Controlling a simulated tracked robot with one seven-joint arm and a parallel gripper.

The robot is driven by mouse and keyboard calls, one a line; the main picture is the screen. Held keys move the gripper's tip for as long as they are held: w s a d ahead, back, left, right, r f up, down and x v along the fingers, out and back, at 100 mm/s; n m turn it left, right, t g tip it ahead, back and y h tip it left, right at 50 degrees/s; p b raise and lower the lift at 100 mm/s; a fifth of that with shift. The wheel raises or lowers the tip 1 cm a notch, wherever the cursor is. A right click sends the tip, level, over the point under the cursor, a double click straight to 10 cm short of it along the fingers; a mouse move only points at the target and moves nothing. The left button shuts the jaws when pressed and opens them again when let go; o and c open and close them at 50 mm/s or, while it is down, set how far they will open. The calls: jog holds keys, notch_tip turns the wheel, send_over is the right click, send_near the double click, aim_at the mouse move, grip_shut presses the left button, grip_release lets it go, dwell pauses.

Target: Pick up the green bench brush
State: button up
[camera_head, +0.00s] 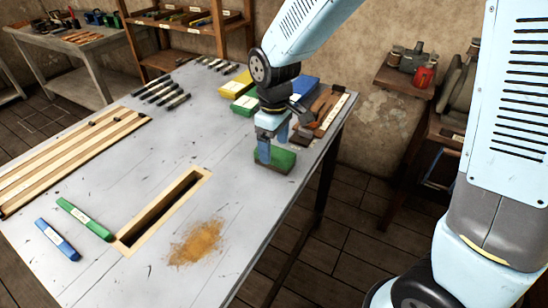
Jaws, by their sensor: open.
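A short green block (275,162), which looks like the green bench brush, lies on the grey workbench (225,165) near its right edge. My gripper (272,149) points down right over the green block. Its jaws are open, and one finger shows at the block's left end. The finger appears to reach down to the block; whether it touches cannot be told. My gripper hides part of the block's far side.
A slot with a wooden rim (192,183) opens in the bench. Green (85,219) and blue (57,240) labelled bars lie at the left. Yellow (236,85) and blue boxes and wooden-handled tools (322,106) stand close behind my gripper. Brown dust (197,242) lies in front.

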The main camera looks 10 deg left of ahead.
aim_at(275, 151)
jog(key=shift+s+d+f, duration=0.1)
jog(key=shift+f, duration=1.8)
jog(key=shift+c, duration=0.2)
jog(key=c, duration=1.1)
